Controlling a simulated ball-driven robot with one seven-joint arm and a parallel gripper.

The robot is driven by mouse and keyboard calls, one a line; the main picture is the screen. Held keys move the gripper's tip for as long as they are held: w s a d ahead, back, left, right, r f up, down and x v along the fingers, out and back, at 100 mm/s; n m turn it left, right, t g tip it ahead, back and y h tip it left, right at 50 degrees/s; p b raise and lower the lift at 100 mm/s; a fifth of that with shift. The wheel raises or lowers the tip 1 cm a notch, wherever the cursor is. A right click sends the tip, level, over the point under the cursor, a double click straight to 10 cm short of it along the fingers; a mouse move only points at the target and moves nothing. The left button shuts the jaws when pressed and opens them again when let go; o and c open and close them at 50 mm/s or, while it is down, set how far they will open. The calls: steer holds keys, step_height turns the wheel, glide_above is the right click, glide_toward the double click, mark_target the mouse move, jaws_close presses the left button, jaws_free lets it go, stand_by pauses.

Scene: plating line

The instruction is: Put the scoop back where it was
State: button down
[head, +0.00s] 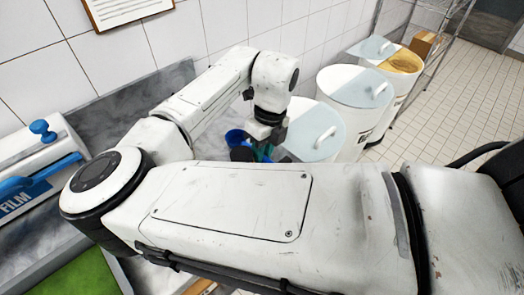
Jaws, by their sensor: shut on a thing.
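My gripper (262,140) is near the middle of the head view, at the end of my bent arm, pointing down. It is shut on the scoop (236,138), whose blue bowl sticks out to the left of the fingers. A bit of teal-green shows just below the fingers; I cannot tell what it belongs to. My own forearm hides what lies below the gripper, so I cannot see how far the scoop is from the surface there.
Three white bins stand in a row at right: a near one (318,128), a middle one (352,95) and a far one (402,62) showing yellowish contents under a part-open lid. A FILM dispenser (35,165) and a green board (82,272) are at left.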

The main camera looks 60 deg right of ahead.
steer(key=shift+f, duration=0.2)
steer(key=c, duration=1.3)
jaws_free()
steer(key=shift+o, duration=0.2)
steer(key=shift+r, duration=0.1)
step_height(320, 180, up, 12)
steer(key=d, duration=0.2)
steer(key=shift+s+b, duration=0.3)
steer(key=shift+s, duration=0.05)
steer(key=shift+d, duration=0.1)
